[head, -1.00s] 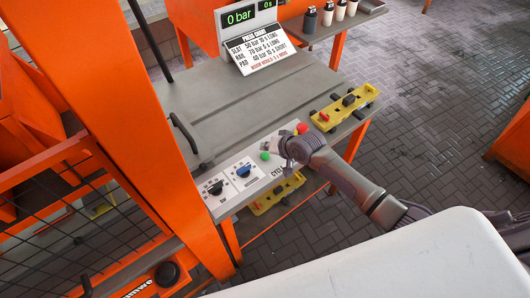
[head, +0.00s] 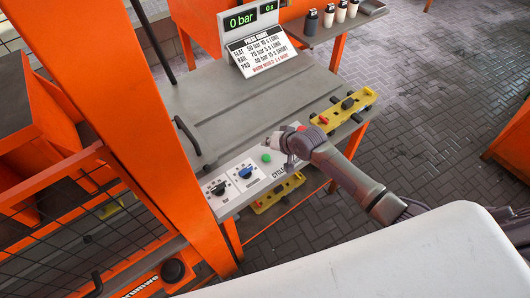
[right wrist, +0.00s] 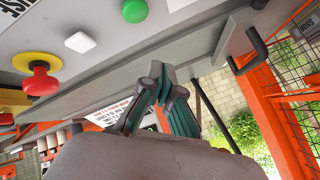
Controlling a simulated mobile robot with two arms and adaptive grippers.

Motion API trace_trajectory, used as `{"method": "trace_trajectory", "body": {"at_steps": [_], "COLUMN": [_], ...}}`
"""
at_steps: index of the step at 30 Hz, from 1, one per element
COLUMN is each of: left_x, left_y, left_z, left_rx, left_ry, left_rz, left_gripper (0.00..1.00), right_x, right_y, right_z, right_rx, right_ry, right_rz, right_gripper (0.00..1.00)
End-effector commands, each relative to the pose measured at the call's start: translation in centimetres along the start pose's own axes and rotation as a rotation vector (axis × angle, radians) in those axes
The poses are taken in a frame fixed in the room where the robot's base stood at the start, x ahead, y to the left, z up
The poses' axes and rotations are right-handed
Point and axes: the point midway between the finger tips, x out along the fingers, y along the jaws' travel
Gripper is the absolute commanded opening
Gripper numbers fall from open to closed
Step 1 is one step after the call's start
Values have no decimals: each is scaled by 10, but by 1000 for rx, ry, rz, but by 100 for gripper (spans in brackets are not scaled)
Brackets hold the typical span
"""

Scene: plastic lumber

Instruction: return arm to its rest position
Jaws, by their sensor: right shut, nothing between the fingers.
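My right gripper (head: 280,143) hangs over the front control panel (head: 243,188) of the press, at the end of my arm coming in from the right. In the right wrist view its fingers (right wrist: 158,74) are closed together with nothing between them. A green button (head: 266,157) is just left of the gripper in the head view. The wrist view also shows a white button (right wrist: 80,42) and a red mushroom button (right wrist: 41,82) on a yellow base, with the fingers apart from them. My left gripper is not in view.
A yellow holder (head: 345,110) is on the table's right edge, and a bent handle (head: 186,136) stands at the left. An orange post (head: 165,140) rises at left. Open paved floor (head: 430,100) lies to the right.

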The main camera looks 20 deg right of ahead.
Motion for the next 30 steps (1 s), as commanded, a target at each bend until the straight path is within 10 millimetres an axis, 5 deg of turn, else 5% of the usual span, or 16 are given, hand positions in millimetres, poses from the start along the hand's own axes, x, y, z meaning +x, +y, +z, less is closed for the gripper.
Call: {"method": "trace_trajectory", "body": {"at_steps": [8,13,19,30], "left_x": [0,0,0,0], "left_y": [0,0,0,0], "left_z": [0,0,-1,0], "left_rx": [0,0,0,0], "left_ry": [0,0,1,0], "left_rz": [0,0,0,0], "left_gripper": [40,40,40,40], "right_x": [-1,-19,-92,-198], "right_y": [-1,-10,-10,20], "right_z": [3,51,132,182], "right_rx": [-5,-100,-320,-489], "right_ry": [-4,-69,-185,-309], "right_rz": [0,12,91,253], "right_gripper": [0,0,0,0]}}
